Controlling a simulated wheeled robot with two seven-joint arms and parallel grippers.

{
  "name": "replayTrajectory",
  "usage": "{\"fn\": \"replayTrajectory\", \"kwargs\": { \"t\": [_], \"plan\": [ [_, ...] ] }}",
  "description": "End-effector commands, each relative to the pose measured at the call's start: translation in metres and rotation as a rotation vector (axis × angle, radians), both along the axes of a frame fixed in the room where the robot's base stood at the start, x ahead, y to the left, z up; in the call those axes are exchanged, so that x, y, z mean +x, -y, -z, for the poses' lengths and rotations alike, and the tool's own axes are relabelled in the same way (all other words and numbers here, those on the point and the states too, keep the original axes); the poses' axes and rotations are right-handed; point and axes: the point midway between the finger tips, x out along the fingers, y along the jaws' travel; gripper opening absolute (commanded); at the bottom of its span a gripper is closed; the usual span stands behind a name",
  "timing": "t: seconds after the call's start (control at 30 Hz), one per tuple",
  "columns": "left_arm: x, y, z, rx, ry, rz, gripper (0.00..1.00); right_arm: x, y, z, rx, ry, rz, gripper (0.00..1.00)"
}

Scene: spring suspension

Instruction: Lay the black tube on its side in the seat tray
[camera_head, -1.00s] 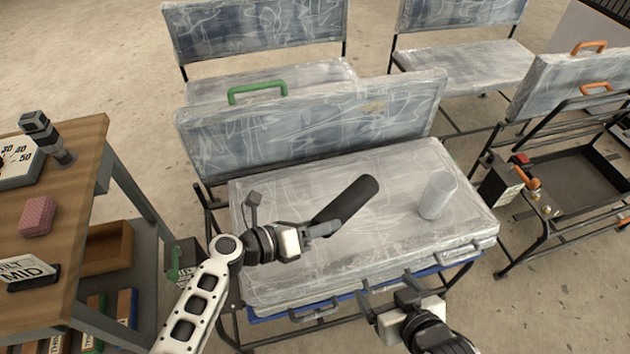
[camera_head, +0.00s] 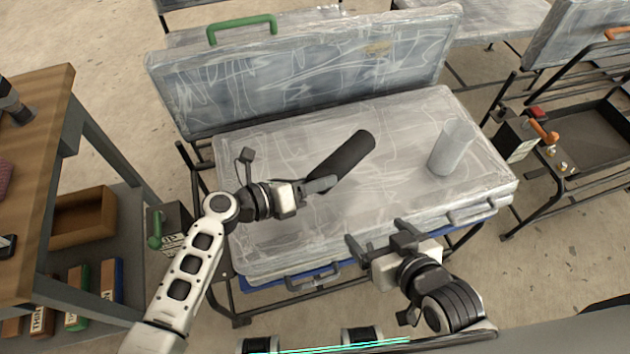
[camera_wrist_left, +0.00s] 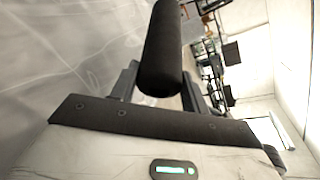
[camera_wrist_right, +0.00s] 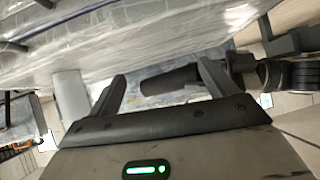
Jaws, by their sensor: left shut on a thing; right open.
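The black tube (camera_head: 348,156) is a dark plain cylinder, held slanted above the bench seat in the head view. My left gripper (camera_head: 320,186) is shut on its lower end. The tube also shows between the fingers in the left wrist view (camera_wrist_left: 163,50) and across the right wrist view (camera_wrist_right: 170,80). A dark open tray (camera_head: 597,135) lies in the frame of the bench at the right, partly cut off; it looks like the seat tray. My right gripper (camera_head: 378,244) is open and empty at the front edge of the near bench.
A pale translucent cylinder (camera_head: 452,148) stands on the wrapped bench seat (camera_head: 270,150). An orange lever (camera_head: 545,132) and a red part sit beside the dark tray. A wooden table (camera_head: 40,130) with bins below stands at the left. Floor is clear between the benches.

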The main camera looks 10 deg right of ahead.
Motion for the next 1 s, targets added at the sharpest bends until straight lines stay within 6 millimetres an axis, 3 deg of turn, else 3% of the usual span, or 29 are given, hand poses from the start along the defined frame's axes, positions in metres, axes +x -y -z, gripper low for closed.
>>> {"fn": "replayTrajectory", "kwargs": {
  "t": [0.03, 0.1, 0.4, 0.9, 0.93, 1.0],
  "plan": [
    [0.000, 0.000, 0.014, 0.000, 0.001, 0.000, 0.09, 0.001, -0.002, 0.011, 0.014, 0.006, 0.003, 0.84],
    [0.000, 0.000, 0.022, -0.001, 0.001, 0.000, 0.09, 0.002, -0.003, 0.015, 0.031, 0.012, 0.007, 0.84],
    [0.000, 0.001, 0.047, -0.002, 0.000, 0.000, 0.09, 0.004, -0.007, 0.013, 0.072, 0.030, 0.015, 0.84],
    [0.000, 0.001, 0.055, -0.002, 0.002, 0.002, 0.09, 0.001, -0.007, 0.013, 0.085, 0.028, 0.020, 0.84],
    [0.000, 0.001, 0.055, -0.002, 0.002, 0.001, 0.49, 0.001, -0.007, 0.013, 0.084, 0.028, 0.021, 0.84],
    [0.000, 0.001, 0.055, -0.002, 0.002, 0.001, 0.68, 0.001, -0.007, 0.013, 0.085, 0.029, 0.021, 0.84]
  ]
}}
